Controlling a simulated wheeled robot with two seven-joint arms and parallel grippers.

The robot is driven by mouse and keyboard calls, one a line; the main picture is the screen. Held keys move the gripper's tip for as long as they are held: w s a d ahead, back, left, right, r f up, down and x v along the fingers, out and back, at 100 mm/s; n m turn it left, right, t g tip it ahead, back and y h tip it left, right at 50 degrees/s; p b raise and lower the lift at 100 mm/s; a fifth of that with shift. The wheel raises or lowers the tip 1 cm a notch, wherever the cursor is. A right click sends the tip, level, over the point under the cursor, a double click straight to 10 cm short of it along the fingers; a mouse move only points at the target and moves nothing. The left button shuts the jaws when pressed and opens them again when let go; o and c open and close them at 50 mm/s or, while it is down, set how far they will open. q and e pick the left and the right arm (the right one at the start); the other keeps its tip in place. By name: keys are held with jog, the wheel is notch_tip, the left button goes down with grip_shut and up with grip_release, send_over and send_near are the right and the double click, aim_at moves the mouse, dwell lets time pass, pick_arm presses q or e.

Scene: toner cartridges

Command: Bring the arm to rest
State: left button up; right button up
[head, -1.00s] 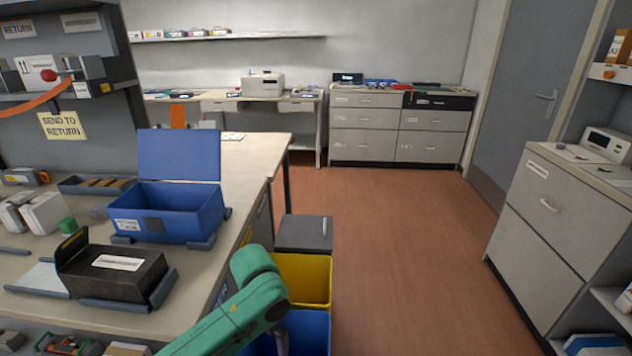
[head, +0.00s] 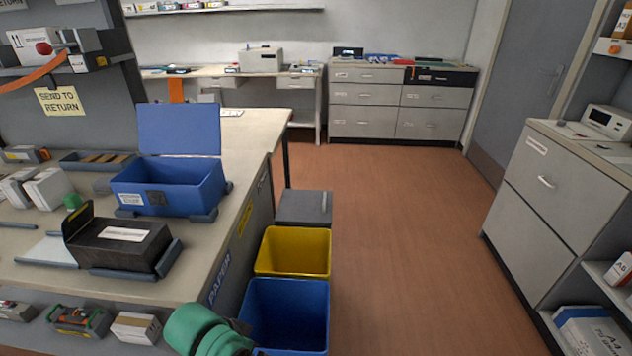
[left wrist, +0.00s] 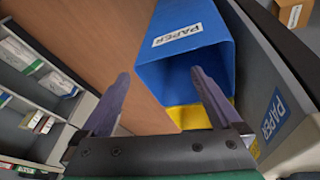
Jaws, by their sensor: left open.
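My left arm shows as a green link at the bottom edge of the head view, in front of the blue bin (head: 290,318). My left gripper (left wrist: 158,92) is seen in the left wrist view with its two dark fingers spread apart and nothing between them. The blue bin, labelled PAPER, also shows there just beyond the fingers (left wrist: 190,40). The fingertips are out of the head view. My right gripper is in neither view.
A yellow bin (head: 292,250) stands behind the blue one, beside the workbench (head: 165,292). On the bench are an open blue box (head: 168,190) and a black cartridge box (head: 118,240). The brown floor (head: 400,230) to the right is clear up to the grey cabinet (head: 548,195).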

pick_arm(q)
jog(key=s+a+f+n+y, duration=0.1)
jog(key=s+a+n+y, duration=0.1)
jog(key=s+a, duration=0.65)
notch_tip(320, 180, down, 22)
jog(key=a, duration=0.2)
jog(key=s+a+f+g, duration=0.1)
jog(key=s+a+f, duration=0.2)
jog(key=s+f, duration=1.2)
jog(key=shift+s+g+y+p, duration=0.4)
jog(key=shift+s+p, duration=0.05)
jog(key=shift+s, duration=0.8)
